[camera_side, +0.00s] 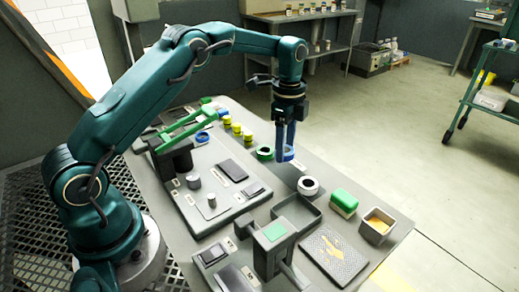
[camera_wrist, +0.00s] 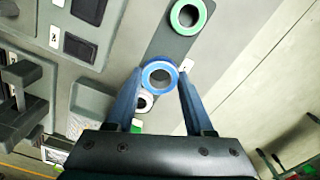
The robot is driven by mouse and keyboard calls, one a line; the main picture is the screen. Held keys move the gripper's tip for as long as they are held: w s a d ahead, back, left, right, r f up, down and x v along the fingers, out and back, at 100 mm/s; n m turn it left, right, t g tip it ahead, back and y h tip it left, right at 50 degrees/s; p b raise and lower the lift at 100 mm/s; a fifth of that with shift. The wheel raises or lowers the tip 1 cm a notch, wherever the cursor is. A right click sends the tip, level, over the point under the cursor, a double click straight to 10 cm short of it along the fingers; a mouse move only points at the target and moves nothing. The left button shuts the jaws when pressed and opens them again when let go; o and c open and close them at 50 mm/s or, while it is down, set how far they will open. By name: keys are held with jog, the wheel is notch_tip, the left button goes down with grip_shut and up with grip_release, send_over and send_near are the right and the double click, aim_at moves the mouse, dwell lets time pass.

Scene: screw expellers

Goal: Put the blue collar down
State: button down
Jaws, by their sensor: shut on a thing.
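My gripper (camera_side: 287,155) is shut on the blue collar (camera_side: 288,153), pointing straight down. In the wrist view the blue collar (camera_wrist: 159,65) sits level between the two blue fingertips (camera_wrist: 160,73). It is over the dark strip (camera_wrist: 158,45) that also bears a green-rimmed collar (camera_wrist: 203,17) and a white collar (camera_wrist: 145,108). The blue collar partly hides the white one in the wrist view. In the side view it is between the green collar (camera_side: 265,148) and the white collar (camera_side: 308,181). Whether its underside touches the strip I cannot tell.
A grey tray (camera_side: 318,222), a green and white block (camera_side: 344,202) and a box with yellow contents (camera_side: 377,224) stand nearer the front. Several yellow-topped pieces (camera_side: 237,129) stand behind. A green-handled device (camera_side: 180,130) stands at the left.

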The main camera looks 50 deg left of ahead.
aim_at(285, 171)
jog(key=shift+d+f, duration=0.1)
jog(key=shift+f, duration=1.95)
jog(key=shift+f, duration=0.15)
jog(key=shift+c, duration=1.4)
grip_release()
